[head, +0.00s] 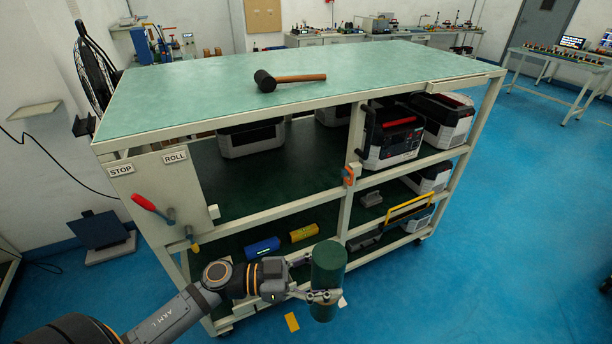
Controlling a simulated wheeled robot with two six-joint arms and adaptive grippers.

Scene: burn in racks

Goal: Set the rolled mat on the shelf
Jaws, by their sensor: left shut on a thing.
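The rolled mat is a dark green upright cylinder (329,264) low in the head view, in front of the rack. My left gripper (325,295) is shut on it, low on its side. The shelf rack (352,190) has a green top and lower shelves with dark green surfaces. The middle shelf (262,186) has a wide bare stretch at its left. The mat stands in front of the lower shelf, and I cannot tell its exact gap to the rack edge. My right gripper is not in view.
A black mallet (288,80) lies on the rack top. Battery-like units (393,138) fill the right of the middle shelf. A blue box (262,248) and a yellow box (303,233) sit on the lower shelf. A red-handled lever (150,206) sticks out at the left panel.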

